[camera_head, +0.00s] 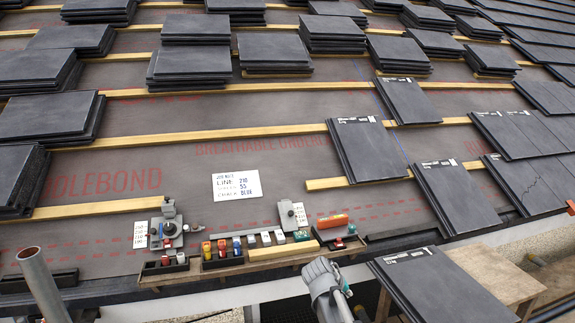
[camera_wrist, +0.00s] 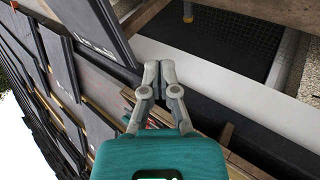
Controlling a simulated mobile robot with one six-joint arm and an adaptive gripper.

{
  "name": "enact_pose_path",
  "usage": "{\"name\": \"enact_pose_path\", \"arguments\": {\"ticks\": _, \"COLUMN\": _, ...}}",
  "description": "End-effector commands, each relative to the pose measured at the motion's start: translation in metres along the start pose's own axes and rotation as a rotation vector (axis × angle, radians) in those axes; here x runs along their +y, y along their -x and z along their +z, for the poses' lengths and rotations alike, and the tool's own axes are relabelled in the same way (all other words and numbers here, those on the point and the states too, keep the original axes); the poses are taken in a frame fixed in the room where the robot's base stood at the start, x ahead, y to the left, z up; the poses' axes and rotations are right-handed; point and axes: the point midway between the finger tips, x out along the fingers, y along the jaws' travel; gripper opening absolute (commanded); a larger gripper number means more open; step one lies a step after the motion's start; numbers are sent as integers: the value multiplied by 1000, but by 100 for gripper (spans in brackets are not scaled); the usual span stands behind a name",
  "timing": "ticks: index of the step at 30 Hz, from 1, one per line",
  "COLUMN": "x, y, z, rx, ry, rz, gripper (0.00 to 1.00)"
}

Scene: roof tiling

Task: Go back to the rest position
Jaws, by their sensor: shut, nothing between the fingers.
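My gripper (camera_wrist: 159,70) shows in the middle of the wrist view with its two grey fingertips together and nothing between them. It hangs free, clear of the roof tiles and of the ledge. In the head view, a grey part of my arm (camera_head: 328,292) shows at the bottom edge, in front of the tool ledge (camera_head: 225,269); the fingertips are hard to make out there.
Stacks of dark tiles (camera_head: 190,62) rest on wooden battens (camera_head: 219,136) across the roof. A white note card (camera_head: 237,186) lies on the underlay. A pipe (camera_head: 43,285) stands at lower left.

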Motion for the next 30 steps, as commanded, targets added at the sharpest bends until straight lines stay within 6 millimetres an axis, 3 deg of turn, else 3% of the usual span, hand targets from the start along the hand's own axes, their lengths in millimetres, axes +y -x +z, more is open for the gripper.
{"name": "enact_pose_path", "arguments": {"ticks": 1, "x": 3, "y": 5, "z": 20, "rx": -38, "ry": -26, "rz": -53, "gripper": 0}}
{"name": "enact_pose_path", "arguments": {"ticks": 6, "x": -4, "y": 15, "z": 69, "rx": -154, "ry": -100, "rz": -242, "gripper": 0}}
{"name": "enact_pose_path", "arguments": {"ticks": 12, "x": -13, "y": 31, "z": 105, "rx": -243, "ry": -155, "rz": -411, "gripper": 0}}
{"name": "enact_pose_path", "arguments": {"ticks": 23, "x": -22, "y": 60, "z": 143, "rx": -331, "ry": -207, "rz": -615, "gripper": 0}}
{"name": "enact_pose_path", "arguments": {"ticks": 30, "x": -10, "y": 76, "z": 136, "rx": -333, "ry": -207, "rz": -621, "gripper": 0}}
